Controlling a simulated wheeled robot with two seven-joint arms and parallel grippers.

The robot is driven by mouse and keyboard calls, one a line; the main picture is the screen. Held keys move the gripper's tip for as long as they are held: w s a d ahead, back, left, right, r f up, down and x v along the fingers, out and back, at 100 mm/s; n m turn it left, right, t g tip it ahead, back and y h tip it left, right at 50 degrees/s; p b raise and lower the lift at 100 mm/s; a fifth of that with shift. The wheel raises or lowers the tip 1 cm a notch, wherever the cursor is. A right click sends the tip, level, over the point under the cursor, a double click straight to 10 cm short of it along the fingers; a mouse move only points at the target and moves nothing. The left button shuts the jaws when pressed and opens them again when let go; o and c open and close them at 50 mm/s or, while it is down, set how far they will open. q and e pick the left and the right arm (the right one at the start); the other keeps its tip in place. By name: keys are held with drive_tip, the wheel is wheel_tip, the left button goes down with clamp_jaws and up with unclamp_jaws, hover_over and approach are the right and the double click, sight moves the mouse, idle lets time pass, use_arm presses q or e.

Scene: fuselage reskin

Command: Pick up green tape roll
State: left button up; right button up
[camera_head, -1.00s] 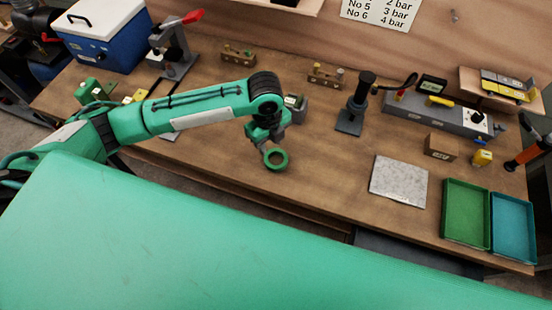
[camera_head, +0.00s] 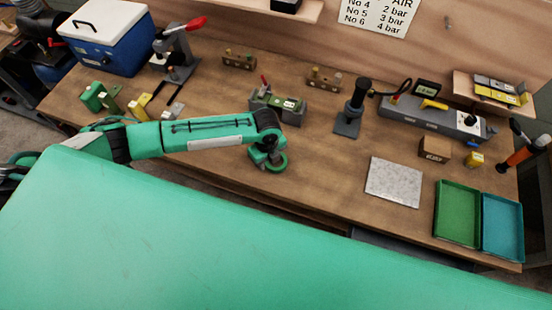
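The green tape roll (camera_head: 277,163) is a ring near the front edge of the wooden bench, left of the grey speckled plate. My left gripper (camera_head: 262,158) is low at the roll's left side, over or against its rim. The wrist and the green arm hide part of the gripper and the bench behind it. The fingertips are too small and dark to show whether they are open or closed on the roll. My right gripper is not in view.
A grey block fixture (camera_head: 279,107) stands just behind the wrist, and a black-handled tool (camera_head: 352,108) to its right. The speckled plate (camera_head: 394,182), green tray (camera_head: 457,213) and blue tray (camera_head: 502,226) lie to the right. A large green panel (camera_head: 200,235) fills the foreground.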

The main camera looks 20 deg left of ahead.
use_arm(q)
drive_tip(key=shift+f+p, duration=0.35)
drive_tip(key=shift+f, duration=1.05)
clamp_jaws()
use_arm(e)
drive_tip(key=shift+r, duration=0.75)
use_arm(q)
drive_tip(key=shift+r, duration=0.1)
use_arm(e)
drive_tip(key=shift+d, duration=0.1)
